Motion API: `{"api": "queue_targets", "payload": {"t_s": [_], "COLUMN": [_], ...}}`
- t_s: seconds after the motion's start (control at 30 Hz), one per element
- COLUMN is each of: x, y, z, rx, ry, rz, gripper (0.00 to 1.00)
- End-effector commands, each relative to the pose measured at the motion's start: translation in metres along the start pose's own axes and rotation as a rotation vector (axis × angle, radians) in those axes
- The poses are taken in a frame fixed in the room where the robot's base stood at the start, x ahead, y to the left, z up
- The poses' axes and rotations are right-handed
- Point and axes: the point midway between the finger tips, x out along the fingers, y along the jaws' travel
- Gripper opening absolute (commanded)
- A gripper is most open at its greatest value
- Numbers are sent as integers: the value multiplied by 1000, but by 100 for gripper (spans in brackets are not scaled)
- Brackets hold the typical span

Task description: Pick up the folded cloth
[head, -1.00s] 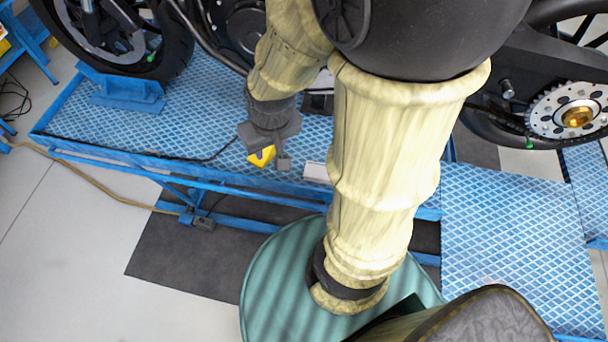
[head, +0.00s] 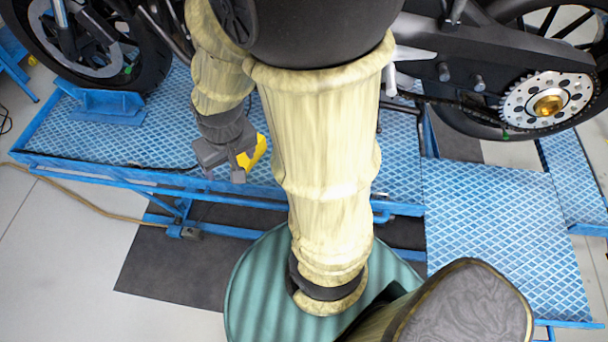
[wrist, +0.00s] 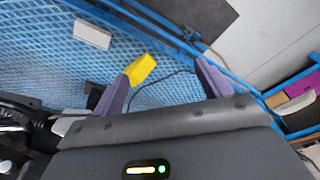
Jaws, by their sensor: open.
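A small yellow thing (head: 257,150), which I take to be the folded cloth, is on the blue lift platform (head: 125,135). In the head view it shows just right of my gripper (head: 224,174), partly covered by it. In the wrist view the yellow cloth (wrist: 141,69) appears just beyond the tip of the left finger, off the middle of the gap. My gripper (wrist: 163,69) is open, with nothing between its fingers. I cannot tell the exact height of the fingers above the platform.
A small white box (wrist: 92,34) lies on the platform near the cloth. A dark cable (wrist: 160,78) runs across the platform. A motorcycle stands on the lift, with its front wheel (head: 95,45) at left and its rear sprocket (head: 548,98) at right.

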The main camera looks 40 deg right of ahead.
Motion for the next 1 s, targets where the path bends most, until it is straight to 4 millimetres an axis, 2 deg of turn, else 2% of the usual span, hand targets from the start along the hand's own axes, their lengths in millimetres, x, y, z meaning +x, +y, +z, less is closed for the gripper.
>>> {"api": "queue_targets", "payload": {"t_s": [0.17,0.27,0.53,0.67,0.8,1.0], "x": [27,47,97,116,130,137], "y": [18,32,80,106,136,164], "z": [-7,-10,-17,-22,-31,-46], "rx": [334,599,1292,1599,1903,2193], "ry": [-114,-189,-271,-230,-118,72], "rz": [24,73,306,443,583,689], "gripper": [87,87,87,87,87,87]}}
